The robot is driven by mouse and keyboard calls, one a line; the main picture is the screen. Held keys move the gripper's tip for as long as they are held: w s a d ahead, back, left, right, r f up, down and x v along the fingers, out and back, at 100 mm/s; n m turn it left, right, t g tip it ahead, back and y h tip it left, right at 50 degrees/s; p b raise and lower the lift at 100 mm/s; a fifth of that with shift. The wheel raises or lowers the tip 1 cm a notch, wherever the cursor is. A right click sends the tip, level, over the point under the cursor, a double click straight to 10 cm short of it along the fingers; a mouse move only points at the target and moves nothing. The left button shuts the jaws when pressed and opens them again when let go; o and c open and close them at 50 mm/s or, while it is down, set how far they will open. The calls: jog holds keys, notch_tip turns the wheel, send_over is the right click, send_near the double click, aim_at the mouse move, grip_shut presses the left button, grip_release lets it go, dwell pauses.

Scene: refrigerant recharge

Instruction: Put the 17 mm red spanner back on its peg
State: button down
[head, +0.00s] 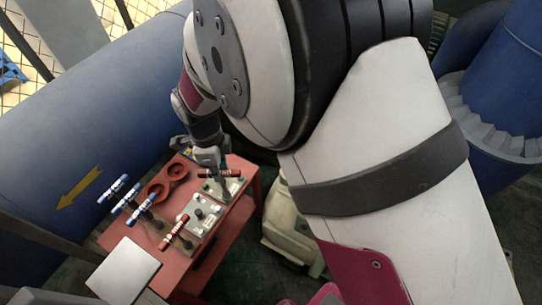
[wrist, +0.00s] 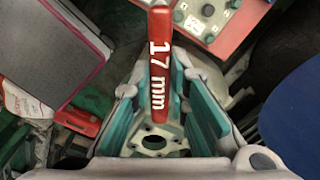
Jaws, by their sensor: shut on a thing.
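The red spanner marked "17 mm" (wrist: 159,62) lies between the fingers of my gripper (wrist: 160,88) in the wrist view, its label facing the camera. In the head view my gripper (head: 210,160) is over the back right part of the red cart (head: 231,238), with the red spanner (head: 222,174) held roughly level at it. My gripper is shut on the spanner. Another red spanner (head: 173,231) is on the front of the cart. Blue spanners (head: 126,201) are raised at the cart's left side. The peg for the 17 mm spanner cannot be made out.
A grey panel with knobs (head: 200,213) is on the cart, beside red ring-shaped parts (head: 165,181). A white plate (head: 124,271) is in front. A large blue tank (head: 60,140) stands behind, and a pale machine (head: 291,228) stands right of the cart.

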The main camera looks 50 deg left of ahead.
jog(key=s+a+f+n+b, duration=0.1)
jog(key=s+a+n+b, duration=0.25)
jog(key=s, duration=0.65)
jog(key=s+a+f+n+b, duration=0.15)
jog(key=s+n, duration=0.35)
jog(key=s, duration=0.5)
jog(key=shift+m, duration=0.25)
notch_tip(320, 180, down, 5)
jog(key=b, duration=0.3)
jog(key=shift+a+r+b, duration=0.15)
jog(key=shift+b, duration=0.15)
jog(key=shift+f, duration=1.35)
jog(key=c, duration=1.5)
grip_release()
jog(key=shift+o, duration=0.2)
